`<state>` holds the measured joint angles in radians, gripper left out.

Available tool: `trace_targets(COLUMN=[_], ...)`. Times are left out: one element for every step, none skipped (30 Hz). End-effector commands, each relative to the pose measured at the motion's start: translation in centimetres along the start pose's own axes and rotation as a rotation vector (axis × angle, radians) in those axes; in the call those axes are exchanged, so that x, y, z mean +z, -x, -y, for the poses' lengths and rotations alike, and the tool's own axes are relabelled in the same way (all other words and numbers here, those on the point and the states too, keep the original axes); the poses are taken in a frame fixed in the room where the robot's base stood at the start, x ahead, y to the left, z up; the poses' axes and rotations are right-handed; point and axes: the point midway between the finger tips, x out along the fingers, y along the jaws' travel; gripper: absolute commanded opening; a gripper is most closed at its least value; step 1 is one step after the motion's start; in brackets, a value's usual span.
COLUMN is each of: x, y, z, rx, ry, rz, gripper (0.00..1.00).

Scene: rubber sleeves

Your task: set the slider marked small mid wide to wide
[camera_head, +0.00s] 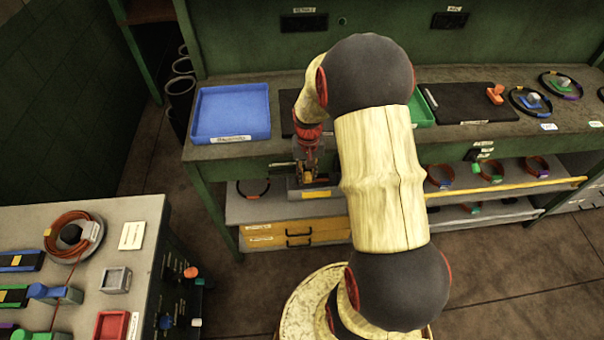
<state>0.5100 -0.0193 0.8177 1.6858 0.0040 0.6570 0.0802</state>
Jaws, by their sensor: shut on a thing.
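My gripper (309,176) points down in front of the workbench's front edge, partly hidden by my own arm. Its fingers are shut at a grey housing (293,190) with a yellow label strip, which appears to be the slider unit. The small part between the fingers, seemingly the slider's knob, is too small and too covered to make out. The words small, mid and wide cannot be read at this size, so the slider's setting cannot be told. My arm covers what lies to the right of the housing.
On the workbench (290,80) stand a blue tray (232,112), a partly hidden green tray (420,112), a black mat (465,105) and several cable rings. Below are yellow drawers (275,236) and a yellow rail (520,187). A side table (125,208) holds fixtures at lower left.

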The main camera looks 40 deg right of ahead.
Motion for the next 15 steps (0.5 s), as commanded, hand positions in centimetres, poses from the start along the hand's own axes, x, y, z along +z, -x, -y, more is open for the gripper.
trace_targets(x=[-0.04,-0.04,-0.04,-0.04,-0.04,-0.04,-0.04,-0.04,-0.04,-0.04,-0.04,-0.04,-0.04,-0.04,-0.04], y=[0.02,0.02,0.01,0.01,0.01,0.01,0.01,0.01,0.01,0.01,0.01,0.01,0.01,0.01,0.01], z=[-0.4,-0.42,-0.43,-0.45,-0.44,-0.43,-0.42,-0.4,-0.38,-0.36,-0.35,-0.32,-0.31,-0.3,-0.28], rx=[0.004,0.005,0.005,0.005,0.005,0.005,0.005,0.005,0.005,0.004,0.004,0.004,0.004,0.004,0.004], ry=[-0.003,-0.003,-0.003,-0.003,-0.003,-0.002,-0.002,-0.002,-0.002,-0.002,-0.002,-0.002,-0.002,-0.002,-0.001], rz=[-0.001,-0.001,-0.001,-0.001,-0.001,0.0,-0.001,0.0,-0.001,-0.001,-0.001,-0.001,-0.001,0.0,0.0], gripper=[0.0,0.0,0.0,0.23,0.25,0.27,0.29,0.3,0.33,0.34,0.36,0.38,0.38,0.38,0.38])
